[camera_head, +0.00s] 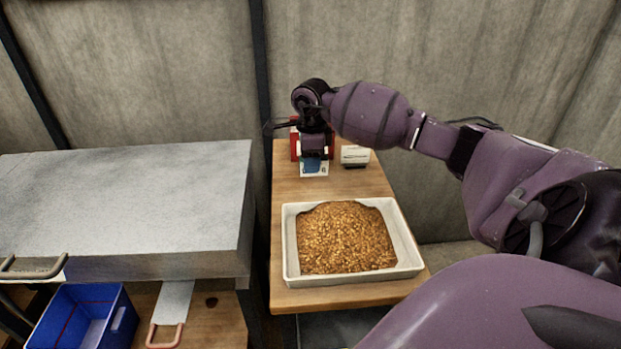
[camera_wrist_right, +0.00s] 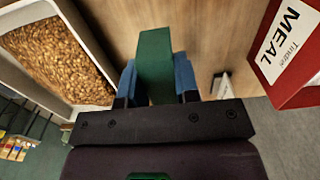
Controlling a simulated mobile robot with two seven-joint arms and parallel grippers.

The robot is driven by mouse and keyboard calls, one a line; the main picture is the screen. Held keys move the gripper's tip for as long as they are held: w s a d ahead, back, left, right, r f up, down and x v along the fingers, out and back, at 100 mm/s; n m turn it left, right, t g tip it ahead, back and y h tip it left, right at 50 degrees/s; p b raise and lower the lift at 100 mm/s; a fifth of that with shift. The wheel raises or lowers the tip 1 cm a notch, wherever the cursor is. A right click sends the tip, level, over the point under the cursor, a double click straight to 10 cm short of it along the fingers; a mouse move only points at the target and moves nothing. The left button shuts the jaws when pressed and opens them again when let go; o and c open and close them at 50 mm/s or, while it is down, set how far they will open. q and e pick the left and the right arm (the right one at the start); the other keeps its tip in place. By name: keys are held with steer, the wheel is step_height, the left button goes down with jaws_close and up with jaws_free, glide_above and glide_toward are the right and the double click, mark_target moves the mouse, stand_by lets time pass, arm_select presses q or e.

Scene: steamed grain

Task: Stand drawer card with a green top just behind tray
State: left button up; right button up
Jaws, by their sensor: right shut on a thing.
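The card (camera_wrist_right: 154,60) shows its green top in the right wrist view, between the blue fingers. My right gripper (camera_head: 314,158) is shut on it. In the head view the gripper is over the far part of the small wooden table, behind the tray; a white card face (camera_head: 314,172) with some blue shows below it. I cannot tell whether the card touches the table. The white tray (camera_head: 350,278), full of brown grain, stands nearer on the same table, apart from the card. It also shows in the right wrist view (camera_wrist_right: 28,13). My left gripper is not in view.
A red box (camera_wrist_right: 309,92) lettered MEAL stands close by; its red also shows behind my gripper (camera_head: 295,145). A small white item (camera_head: 355,154) stands right of the gripper. A grey counter (camera_head: 130,200) and blue crate (camera_head: 90,310) are at left. Bare wood (camera_head: 335,188) lies behind the tray.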

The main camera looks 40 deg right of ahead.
mark_target(311, 191)
steer(key=shift+f, duration=2.65)
steer(key=shift+f, duration=0.15)
steer(key=o, duration=0.9)
steer(key=shift+o, duration=0.2)
step_height(311, 191, up, 12)
steer(key=shift+r, duration=0.15)
